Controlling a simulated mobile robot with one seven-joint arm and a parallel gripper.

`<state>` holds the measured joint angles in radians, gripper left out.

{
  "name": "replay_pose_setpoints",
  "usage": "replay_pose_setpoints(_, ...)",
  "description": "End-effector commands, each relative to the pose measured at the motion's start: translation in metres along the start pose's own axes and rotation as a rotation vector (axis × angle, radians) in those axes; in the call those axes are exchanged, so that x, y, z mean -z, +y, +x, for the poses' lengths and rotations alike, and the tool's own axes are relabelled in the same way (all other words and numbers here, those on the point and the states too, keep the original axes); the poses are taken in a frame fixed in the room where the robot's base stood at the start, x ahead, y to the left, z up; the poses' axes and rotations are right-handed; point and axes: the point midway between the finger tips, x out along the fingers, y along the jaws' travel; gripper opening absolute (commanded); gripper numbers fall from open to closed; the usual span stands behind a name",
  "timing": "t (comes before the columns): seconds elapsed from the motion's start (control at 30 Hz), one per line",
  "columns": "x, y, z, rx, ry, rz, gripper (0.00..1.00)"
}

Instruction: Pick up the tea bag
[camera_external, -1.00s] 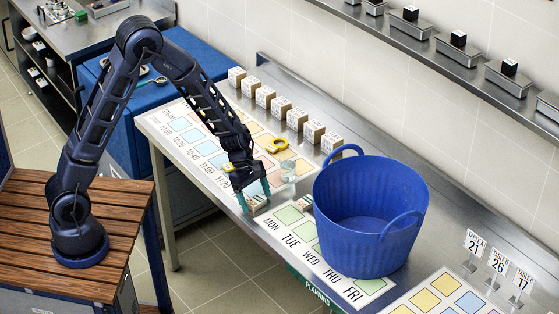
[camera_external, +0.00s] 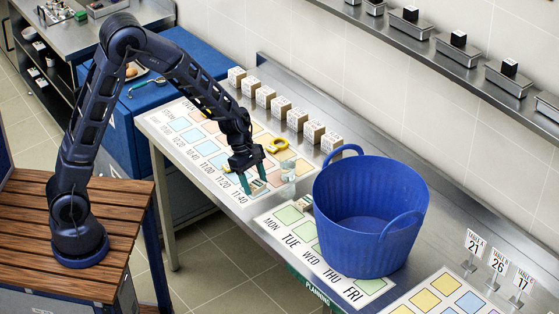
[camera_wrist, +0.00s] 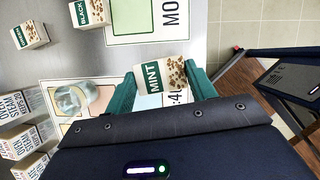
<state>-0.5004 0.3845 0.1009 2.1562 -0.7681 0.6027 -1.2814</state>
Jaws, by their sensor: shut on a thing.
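A small white tea bag packet labelled MINT (camera_wrist: 162,77) sits between the green fingers of my gripper (camera_wrist: 165,85) in the wrist view. In the external view my gripper (camera_external: 257,186) is over the time chart near its front right corner, with the tea bag (camera_external: 257,187) between its fingertips. The fingers are shut on its sides. I cannot tell for certain how far the tea bag is above the chart. Another packet, labelled BLACK (camera_wrist: 88,12), lies apart to the upper left in the wrist view, and a similar one (camera_wrist: 30,35) lies left of it.
A clear glass (camera_external: 288,171) stands close to the right of my gripper. A yellow ring-shaped thing (camera_external: 277,146) lies behind it. A large blue tub (camera_external: 350,240) stands to the right on the weekday chart (camera_external: 272,222). Several small boxes (camera_external: 281,107) line the counter's back.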

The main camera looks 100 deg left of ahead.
Motion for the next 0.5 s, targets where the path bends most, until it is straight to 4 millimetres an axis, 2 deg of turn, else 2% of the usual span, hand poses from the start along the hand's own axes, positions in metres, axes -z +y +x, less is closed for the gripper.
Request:
replay_pose_setpoints(0.03, -0.008, 0.001, -0.014, -0.004, -0.003, 0.005, 0.34)
replay_pose_setpoints(0.2, -0.024, 0.001, -0.056, -0.004, -0.002, 0.004, 0.34)
replay_pose_setpoints(0.33, -0.035, 0.001, -0.083, -0.004, -0.002, 0.004, 0.34)
replay_pose_setpoints(0.5, -0.046, 0.0, -0.108, -0.002, -0.002, 0.002, 0.34)
